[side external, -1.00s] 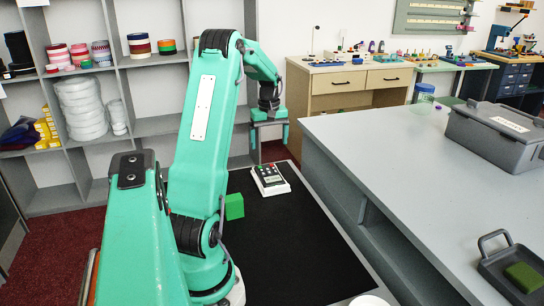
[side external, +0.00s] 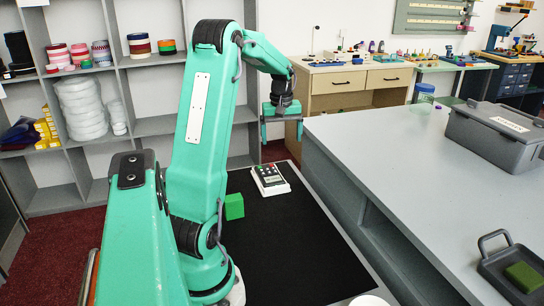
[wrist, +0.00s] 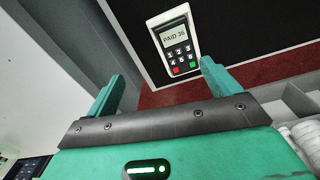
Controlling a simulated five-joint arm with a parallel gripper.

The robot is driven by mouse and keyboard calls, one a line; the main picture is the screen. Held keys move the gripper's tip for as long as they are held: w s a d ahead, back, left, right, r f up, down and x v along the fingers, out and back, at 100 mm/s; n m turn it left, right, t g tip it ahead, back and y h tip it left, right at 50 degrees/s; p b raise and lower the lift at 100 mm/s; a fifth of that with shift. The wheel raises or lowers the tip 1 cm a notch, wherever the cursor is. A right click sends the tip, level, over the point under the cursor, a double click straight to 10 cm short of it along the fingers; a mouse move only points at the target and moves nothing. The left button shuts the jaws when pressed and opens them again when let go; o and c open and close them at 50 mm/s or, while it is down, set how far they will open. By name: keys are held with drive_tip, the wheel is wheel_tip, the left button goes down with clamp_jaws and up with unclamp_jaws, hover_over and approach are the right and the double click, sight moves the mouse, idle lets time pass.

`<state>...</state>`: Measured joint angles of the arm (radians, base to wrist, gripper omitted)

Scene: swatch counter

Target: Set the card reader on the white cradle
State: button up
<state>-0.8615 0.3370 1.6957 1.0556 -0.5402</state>
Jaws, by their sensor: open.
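The card reader (side external: 270,179) lies face up on the black mat (side external: 290,245) near its far end. It has a pale body, a dark keypad, and red and green keys. In the wrist view the card reader (wrist: 175,43) shows a screen reading "PAID 36". My gripper (side external: 281,138) is open and empty, above and beyond the reader. In the wrist view the fingers of my gripper (wrist: 160,72) stand apart, with the reader ahead of them. A white rounded thing (side external: 369,300) is cut off at the bottom edge; I cannot tell whether it is the cradle.
A green block (side external: 234,206) stands on the mat near my arm, left of the reader. The grey counter (side external: 420,170) on the right holds a lidded grey bin (side external: 497,135) and a dark tray (side external: 494,266). The mat's middle is clear.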

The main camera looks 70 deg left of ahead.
drive_tip(key=w+d+r+m+t, duration=0.1)
drive_tip(key=d+r+m, duration=0.3)
drive_tip(key=d, duration=0.6)
drive_tip(key=d+r+m+t, duration=0.1)
drive_tip(key=d+r+m, duration=0.25)
drive_tip(key=d, duration=0.55)
drive_tip(key=s+d+m+t, duration=0.1)
drive_tip(key=s+d+m, duration=0.3)
drive_tip(key=d, duration=0.4)
drive_tip(key=s+d+m+t, duration=0.2)
drive_tip(key=s+d+m, duration=0.2)
drive_tip(key=d, duration=0.4)
drive_tip(key=shift+s+d, duration=0.25)
drive_tip(key=shift+s, duration=0.3)
drive_tip(key=shift+m, duration=0.25)
